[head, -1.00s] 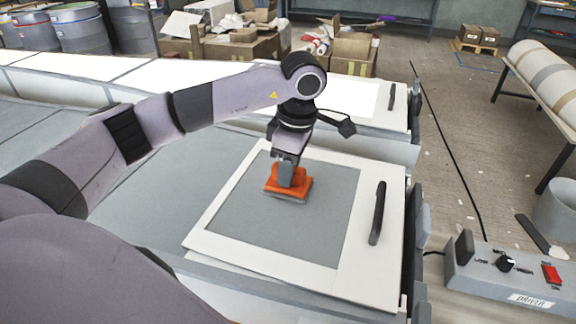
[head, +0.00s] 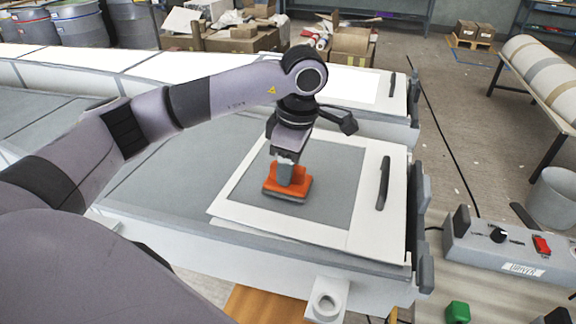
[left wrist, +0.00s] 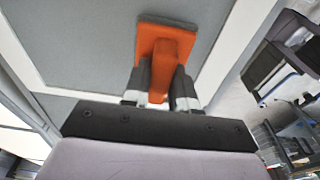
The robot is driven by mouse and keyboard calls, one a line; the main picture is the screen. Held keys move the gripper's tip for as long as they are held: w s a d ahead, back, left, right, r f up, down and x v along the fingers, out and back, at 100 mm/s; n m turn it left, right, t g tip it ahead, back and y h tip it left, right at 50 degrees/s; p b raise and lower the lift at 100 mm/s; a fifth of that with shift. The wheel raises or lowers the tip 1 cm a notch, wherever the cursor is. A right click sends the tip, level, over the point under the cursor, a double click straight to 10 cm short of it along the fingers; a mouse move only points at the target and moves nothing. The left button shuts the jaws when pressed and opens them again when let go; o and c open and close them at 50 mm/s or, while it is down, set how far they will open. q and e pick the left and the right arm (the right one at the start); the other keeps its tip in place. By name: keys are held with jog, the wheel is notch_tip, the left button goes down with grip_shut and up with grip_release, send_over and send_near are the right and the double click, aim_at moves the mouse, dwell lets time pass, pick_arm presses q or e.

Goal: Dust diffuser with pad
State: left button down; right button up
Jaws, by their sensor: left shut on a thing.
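The diffuser (head: 325,175) is a flat grey panel in a white frame, with a black handle (head: 383,183) on its right side. It lies on top of a long grey bench-like unit. My left gripper (head: 288,172) is shut on the orange pad (head: 283,188), which has a grey underside. In the left wrist view the pad (left wrist: 165,48) sits between the fingers of the gripper (left wrist: 161,85), over the grey panel. My right gripper is not in view.
A control box (head: 500,248) with a knob and red switch stands at the right, near a green block (head: 457,312). A second bright unit (head: 350,85) runs behind. Cardboard boxes (head: 240,38) are stacked at the back. A wrapped roll (head: 545,80) lies on a bench at right.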

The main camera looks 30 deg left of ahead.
pick_arm(q)
jog(key=r, duration=0.2)
jog(key=shift+w+r, duration=0.3)
jog(key=shift+w, duration=0.05)
jog(key=shift+a+r, duration=0.1)
jog(key=shift+r, duration=2.3)
jog(key=shift+s, duration=0.1)
